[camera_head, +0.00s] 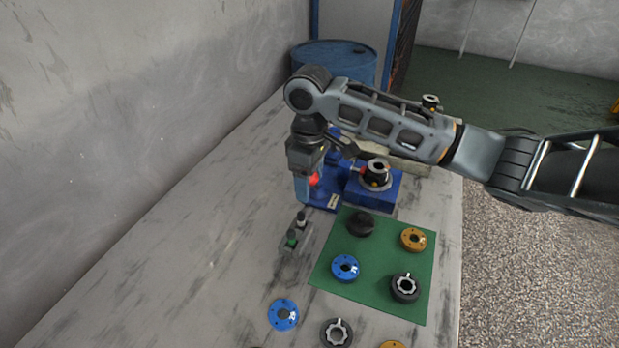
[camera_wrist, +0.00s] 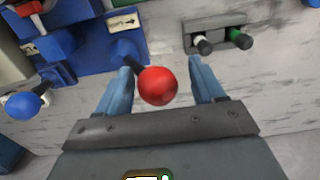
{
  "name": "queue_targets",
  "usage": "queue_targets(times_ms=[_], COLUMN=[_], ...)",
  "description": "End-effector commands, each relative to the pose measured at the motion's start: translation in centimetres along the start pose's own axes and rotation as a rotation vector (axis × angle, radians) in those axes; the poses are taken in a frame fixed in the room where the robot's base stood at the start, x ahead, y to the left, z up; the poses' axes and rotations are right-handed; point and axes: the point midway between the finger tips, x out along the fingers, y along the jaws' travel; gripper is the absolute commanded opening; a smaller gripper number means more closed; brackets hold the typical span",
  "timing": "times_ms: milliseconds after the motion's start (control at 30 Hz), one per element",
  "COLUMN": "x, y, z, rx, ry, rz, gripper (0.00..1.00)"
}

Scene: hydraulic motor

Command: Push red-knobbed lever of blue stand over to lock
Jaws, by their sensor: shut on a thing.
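The blue stand (camera_head: 324,195) is on the table below my arm, with a white arrow label on its base. It also shows at the top left of the wrist view (camera_wrist: 88,58). Its lever has a red knob (camera_wrist: 157,86) on a short black rod. The red knob also shows in the head view (camera_head: 314,179), beside my fingers.
A blue fixture (camera_head: 370,194) holding a dark round part (camera_head: 377,172) stands right of the stand. A small holder with green and white knobs (camera_head: 296,238) is nearer. A green mat (camera_head: 375,262) carries several round parts. A wall lies left; a blue barrel (camera_head: 336,60) stands behind.

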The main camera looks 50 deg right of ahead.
Motion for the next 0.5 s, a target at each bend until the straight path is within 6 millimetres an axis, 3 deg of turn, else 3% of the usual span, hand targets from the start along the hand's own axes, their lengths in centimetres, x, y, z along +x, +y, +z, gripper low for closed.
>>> queue_targets(times_ms=[500], x=[-4.0], y=[0.0], z=[-0.1], rx=[-0.001], ry=[0.003], rz=[0.0], gripper=[0.62])
